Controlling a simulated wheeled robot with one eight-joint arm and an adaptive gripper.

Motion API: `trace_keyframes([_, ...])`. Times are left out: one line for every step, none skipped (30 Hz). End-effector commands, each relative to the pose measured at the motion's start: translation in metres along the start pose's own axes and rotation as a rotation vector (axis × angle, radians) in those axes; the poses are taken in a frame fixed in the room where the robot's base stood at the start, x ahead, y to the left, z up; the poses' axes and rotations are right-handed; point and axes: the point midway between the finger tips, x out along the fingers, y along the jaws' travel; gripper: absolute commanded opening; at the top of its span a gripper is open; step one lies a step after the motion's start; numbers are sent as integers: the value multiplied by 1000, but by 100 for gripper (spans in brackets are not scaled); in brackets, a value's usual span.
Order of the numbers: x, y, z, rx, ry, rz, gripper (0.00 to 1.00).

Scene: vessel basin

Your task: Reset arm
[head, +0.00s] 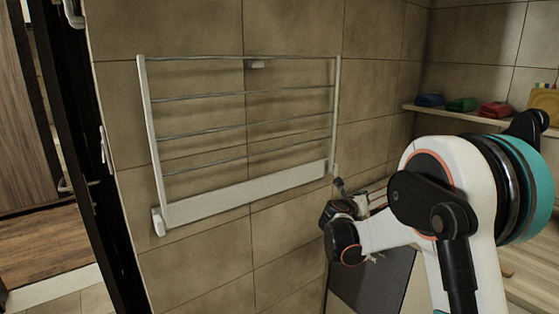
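My arm, white and black with a teal band, fills the right side of the head view. It is bent, with its far end pointing toward the tiled wall. My gripper (342,188) is small and dark and partly hidden behind my own wrist links. It is just below and to the right of the lower right corner of the wall rack. I cannot tell whether its fingers are open or shut. No held object is visible.
A white wall rack (245,190) with several thin bars hangs on the tiled wall. A shelf (455,117) at the right holds blue (430,100), green (462,104) and red (495,110) items. A dark grey panel (370,280) stands below my wrist. A doorway opens at the left.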

Motion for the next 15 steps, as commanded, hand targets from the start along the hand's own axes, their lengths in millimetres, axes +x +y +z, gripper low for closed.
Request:
trace_keyframes([-13,-11,25,-73,-62,15,0])
trace_keyframes([-20,-16,40,-121,-101,25,0])
trace_keyframes([-31,-21,59,-188,-153,39,0])
trace_keyframes([-40,-25,72,-240,-191,49,0])
trace_keyframes([-48,-29,84,-291,-229,59,0])
trace_keyframes([-61,-33,99,-362,-277,70,0])
trace_keyframes([-71,-36,110,-416,-313,80,0])
trace_keyframes([-81,-38,120,-469,-347,90,0])
trace_keyframes([-95,-40,131,-543,-393,103,0])
trace_keyframes([-105,-42,138,-599,-426,112,0])
trace_keyframes([-116,-43,144,-654,-458,122,0])
trace_keyframes([-131,-44,151,-731,-501,135,0])
trace_keyframes([-142,-45,156,-789,-532,145,0])
trace_keyframes([-153,-46,159,-846,-562,155,0])
trace_keyframes([-168,-46,161,-924,-601,168,0])
